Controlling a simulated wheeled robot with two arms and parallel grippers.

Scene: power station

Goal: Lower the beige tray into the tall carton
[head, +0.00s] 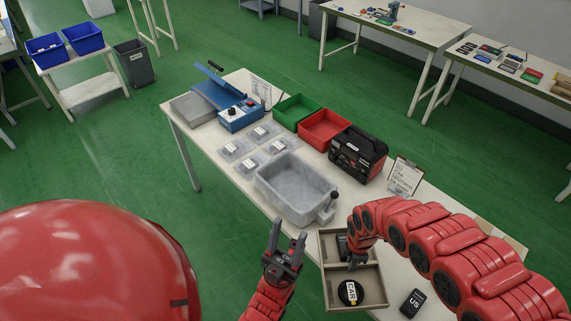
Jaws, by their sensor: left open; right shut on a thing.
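The beige tray (322,284) is a shallow open box with two compartments, at the table's front edge. A black item (342,246) lies in its far compartment, partly hidden, and a round black item marked "EAR" (349,292) lies in its near one. My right gripper (356,263) reaches down to the tray's middle divider and is shut on it, though the fingertips are small and partly hidden. I cannot tell if the tray touches the table. My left gripper (285,240) is open and empty, left of the tray.
On the table (225,173) stand a grey basin (297,187), clear boxes (250,147), green (296,111) and red (324,128) bins, a black-red case (358,153), a blue machine (236,116) and a clipboard (405,176). A black device (412,303) lies right of the tray.

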